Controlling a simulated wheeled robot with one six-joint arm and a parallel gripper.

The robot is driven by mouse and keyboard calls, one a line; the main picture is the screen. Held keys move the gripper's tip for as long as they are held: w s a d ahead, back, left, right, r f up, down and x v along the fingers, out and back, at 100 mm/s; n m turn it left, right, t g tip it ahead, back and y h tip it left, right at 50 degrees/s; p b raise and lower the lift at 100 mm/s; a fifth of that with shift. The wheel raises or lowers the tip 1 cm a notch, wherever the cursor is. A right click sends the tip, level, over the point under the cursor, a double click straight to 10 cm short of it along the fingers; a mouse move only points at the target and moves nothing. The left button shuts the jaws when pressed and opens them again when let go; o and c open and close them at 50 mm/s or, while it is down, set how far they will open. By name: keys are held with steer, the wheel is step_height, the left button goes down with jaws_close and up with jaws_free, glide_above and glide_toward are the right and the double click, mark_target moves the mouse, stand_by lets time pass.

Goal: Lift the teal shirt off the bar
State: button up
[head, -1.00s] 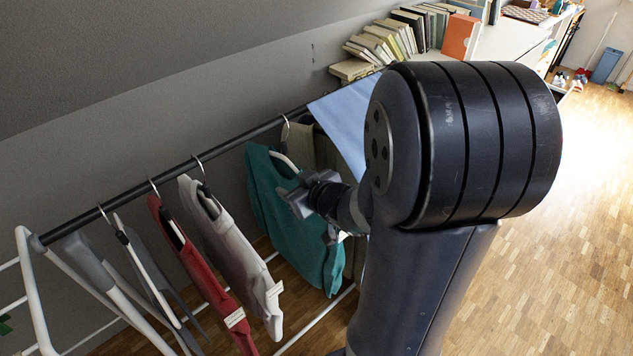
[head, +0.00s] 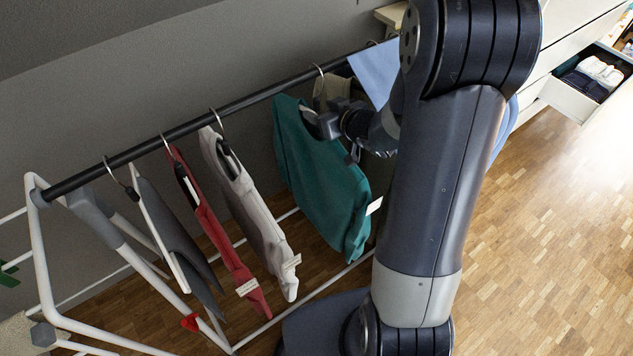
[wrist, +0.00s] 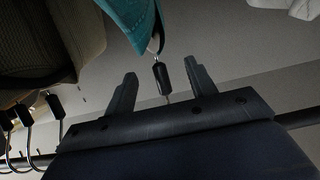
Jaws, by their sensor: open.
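The teal shirt (head: 322,185) hangs from the dark bar (head: 238,106) on a hanger with a metal hook (head: 319,72). A white tag (head: 374,206) shows at its right edge. My gripper (head: 322,120) is at the shirt's upper right, near the hanger's neck below the bar. In the wrist view the teal shirt (wrist: 138,20) is at the top, and the hanger's black neck piece (wrist: 162,77) shows between the two spread fingers of my gripper (wrist: 160,70). The fingers are apart from it on both sides. The shirt's far side is hidden.
A white shirt (head: 247,205), a red one (head: 214,235) and a grey one (head: 172,228) hang to the left. An olive garment (head: 333,88) and a light blue cloth (head: 376,68) are close on the right. An open drawer (head: 575,95) stands far right.

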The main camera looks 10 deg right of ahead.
steer(key=shift+x, duration=1.35)
steer(key=shift+c, duration=0.4)
jaws_close()
